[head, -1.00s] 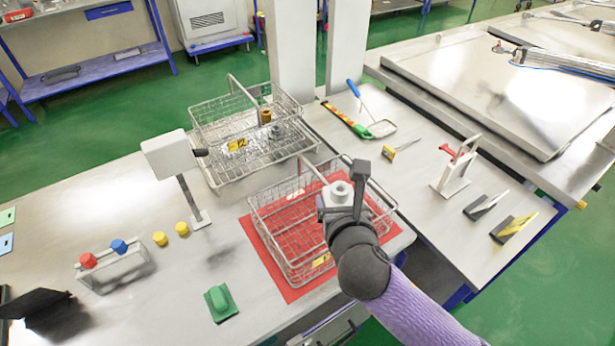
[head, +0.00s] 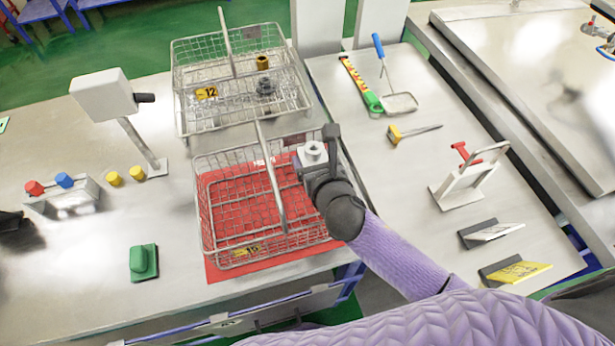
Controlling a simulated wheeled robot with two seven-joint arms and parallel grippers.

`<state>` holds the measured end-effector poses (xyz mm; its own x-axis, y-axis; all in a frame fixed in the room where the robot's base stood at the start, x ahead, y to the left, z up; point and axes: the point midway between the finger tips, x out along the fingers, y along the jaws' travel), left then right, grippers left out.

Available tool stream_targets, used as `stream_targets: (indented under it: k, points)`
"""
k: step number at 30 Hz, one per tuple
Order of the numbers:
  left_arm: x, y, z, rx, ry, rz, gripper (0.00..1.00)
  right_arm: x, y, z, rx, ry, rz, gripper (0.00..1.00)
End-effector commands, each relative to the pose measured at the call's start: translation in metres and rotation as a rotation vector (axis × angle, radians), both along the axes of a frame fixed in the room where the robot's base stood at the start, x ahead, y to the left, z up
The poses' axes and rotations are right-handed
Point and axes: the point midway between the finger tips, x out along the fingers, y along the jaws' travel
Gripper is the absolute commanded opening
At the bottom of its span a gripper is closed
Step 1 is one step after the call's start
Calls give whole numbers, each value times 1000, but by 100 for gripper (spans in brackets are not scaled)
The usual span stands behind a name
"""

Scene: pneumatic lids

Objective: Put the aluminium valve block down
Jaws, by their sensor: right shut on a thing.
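The aluminium valve block (head: 313,153) is a small silver block with a round port on top. My right gripper (head: 318,172) is shut on it and holds it over the right side of the near wire basket (head: 205,215). The gripper hides part of the block, and I cannot tell how high it is above the basket floor. The near basket stands on a red mat (head: 222,272), has a raised handle and a yellow tag, and looks otherwise empty.
A second wire basket (head: 180,105) behind holds a brass part (head: 262,62) and a dark grey fitting (head: 265,86). A white scanner stand (head: 105,95) is at left. A green block (head: 144,262) lies in front. Tools lie on the right table.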

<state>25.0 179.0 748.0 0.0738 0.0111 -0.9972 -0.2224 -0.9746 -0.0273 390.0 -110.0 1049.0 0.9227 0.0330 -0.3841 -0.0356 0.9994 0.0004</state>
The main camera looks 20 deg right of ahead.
Motion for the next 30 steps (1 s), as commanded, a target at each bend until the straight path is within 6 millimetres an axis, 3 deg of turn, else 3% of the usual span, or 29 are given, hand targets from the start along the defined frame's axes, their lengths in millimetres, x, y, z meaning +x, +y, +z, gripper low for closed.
stream_targets:
  k: [3, 5, 11, 26, 27, 30]
  points:
    - [-1, 3, -16, 5, 3, -4, 100, 0, 0, -27, 1, 3, -2, 0]
    - [-2, 3, -20, 6, 4, -5, 100, 0, 0, -34, 0, 2, -1, 0]
    - [-2, 3, -16, 6, 4, -6, 100, 0, 0, -30, -1, -1, 0, 0]
    - [-2, -4, -23, -4, 4, -6, 100, 0, 0, -42, -1, -1, 0, 0]
    - [-2, -4, -23, -5, 4, -6, 100, 0, 0, -43, -1, 1, 0, 80]
    - [-1, -4, -23, -5, 3, -6, 100, 0, 0, -43, -1, 1, 0, 100]
